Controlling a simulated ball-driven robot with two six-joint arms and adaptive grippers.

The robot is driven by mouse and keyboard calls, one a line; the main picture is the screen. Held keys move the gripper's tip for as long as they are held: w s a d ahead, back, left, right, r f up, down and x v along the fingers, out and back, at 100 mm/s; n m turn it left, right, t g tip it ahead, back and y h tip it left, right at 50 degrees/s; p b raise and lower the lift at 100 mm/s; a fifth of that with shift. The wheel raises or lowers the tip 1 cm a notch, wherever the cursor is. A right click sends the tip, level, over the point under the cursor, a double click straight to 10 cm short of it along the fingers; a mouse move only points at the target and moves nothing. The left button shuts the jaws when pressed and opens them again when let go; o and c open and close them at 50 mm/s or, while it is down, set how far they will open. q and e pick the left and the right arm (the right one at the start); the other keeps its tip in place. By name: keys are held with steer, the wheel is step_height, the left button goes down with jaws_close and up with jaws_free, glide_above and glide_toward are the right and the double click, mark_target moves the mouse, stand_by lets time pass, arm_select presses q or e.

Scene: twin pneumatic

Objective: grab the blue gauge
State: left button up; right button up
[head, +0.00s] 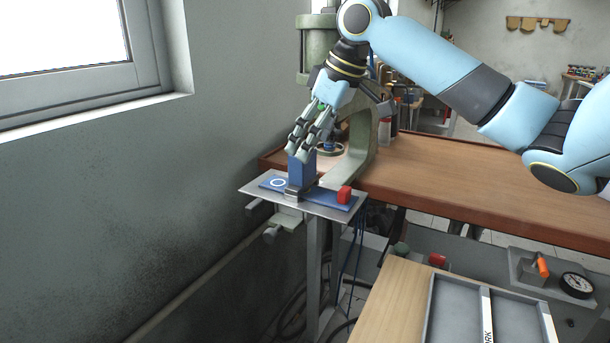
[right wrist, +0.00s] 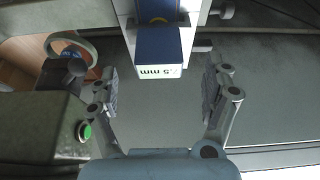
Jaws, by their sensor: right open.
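The blue gauge (head: 301,173) is an upright blue block on a small metal plate. In the right wrist view the blue gauge (right wrist: 162,42) shows its white end, marked 7.5 mm. My right gripper (head: 302,152) comes down from above, with its fingers at the top of the gauge. In the right wrist view my right gripper (right wrist: 160,82) is open, one finger on each side, with visible gaps to the gauge's white end. The fingers partly hide the gauge's top in the head view. My left gripper is not in view.
A green press (head: 362,140) stands close behind. A green button (right wrist: 85,131) is near the left finger. The wooden bench (head: 480,185) is mostly clear.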

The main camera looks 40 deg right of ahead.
mark_target(303, 172)
steer(key=x, duration=0.5)
steer(key=shift+w+r, duration=0.2)
steer(key=shift+w, duration=0.15)
steer(key=c, duration=1.5)
steer(key=shift+r, duration=0.1)
